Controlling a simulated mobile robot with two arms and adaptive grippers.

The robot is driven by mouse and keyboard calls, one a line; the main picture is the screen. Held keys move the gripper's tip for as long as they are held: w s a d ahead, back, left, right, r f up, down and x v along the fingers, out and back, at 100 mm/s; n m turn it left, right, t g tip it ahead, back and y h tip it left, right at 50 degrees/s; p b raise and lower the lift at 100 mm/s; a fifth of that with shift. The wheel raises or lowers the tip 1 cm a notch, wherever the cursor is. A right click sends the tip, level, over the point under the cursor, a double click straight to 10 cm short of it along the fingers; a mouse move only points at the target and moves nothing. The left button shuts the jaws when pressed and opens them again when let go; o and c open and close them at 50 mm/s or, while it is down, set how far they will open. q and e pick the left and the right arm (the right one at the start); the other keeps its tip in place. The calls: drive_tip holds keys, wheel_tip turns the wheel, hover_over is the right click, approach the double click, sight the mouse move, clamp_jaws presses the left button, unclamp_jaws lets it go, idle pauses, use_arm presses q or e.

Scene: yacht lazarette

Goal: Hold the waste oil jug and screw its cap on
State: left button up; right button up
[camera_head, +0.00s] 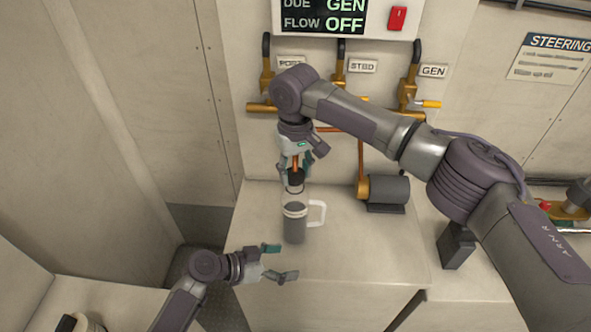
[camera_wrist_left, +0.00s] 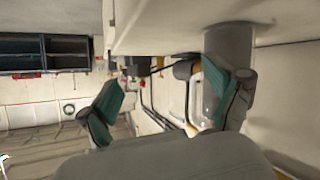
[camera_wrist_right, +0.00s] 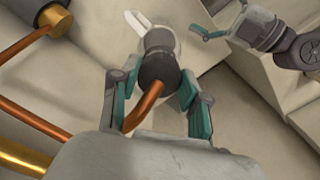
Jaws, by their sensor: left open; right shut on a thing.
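The waste oil jug (camera_head: 294,228), grey with a white handle, stands upright on the bench. It also shows in the left wrist view (camera_wrist_left: 228,42), upside down and partly behind a finger, and in the right wrist view (camera_wrist_right: 157,40). My right gripper (camera_head: 294,170) points down over it, shut on the dark cap (camera_wrist_right: 158,70) at the top of the neck. A copper-coloured rod shows between its fingers. I cannot tell whether the cap is seated. My left gripper (camera_head: 280,262) is open and empty, in front of the jug's base and apart from it.
A dark pump (camera_head: 387,192) with a brass end sits right of the jug. Copper pipes and brass valves (camera_head: 408,92) run along the wall behind. The bench front (camera_head: 350,262) is clear. A floor gap lies left of the bench.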

sight(298, 232)
use_arm(q)
drive_tip(key=shift+m+t+y, duration=0.6)
drive_tip(key=shift+m+y, duration=0.1)
drive_tip(key=w+a, duration=0.1)
drive_tip(key=w, duration=0.1)
drive_tip(key=w+a+r, duration=0.1)
drive_tip(key=w, duration=0.1)
drive_tip(key=w+a, duration=0.1)
drive_tip(key=w, duration=0.1)
drive_tip(key=shift+w+a+r, duration=0.1)
drive_tip(key=shift+a+r, duration=0.25)
drive_tip(key=shift+r, duration=0.05)
drive_tip(key=shift+x, duration=4.95)
drive_tip(key=shift+c, duration=0.2)
drive_tip(key=c, duration=0.8)
drive_tip(key=o, duration=1)
drive_tip(key=shift+a+r, duration=0.15)
drive_tip(key=shift+a, duration=0.1)
drive_tip(key=shift+s+a+r, duration=0.25)
drive_tip(key=shift+s+a, duration=0.1)
drive_tip(key=shift+a, duration=0.05)
drive_tip(key=shift+w+d+f, duration=0.1)
drive_tip(key=shift+d, duration=0.15)
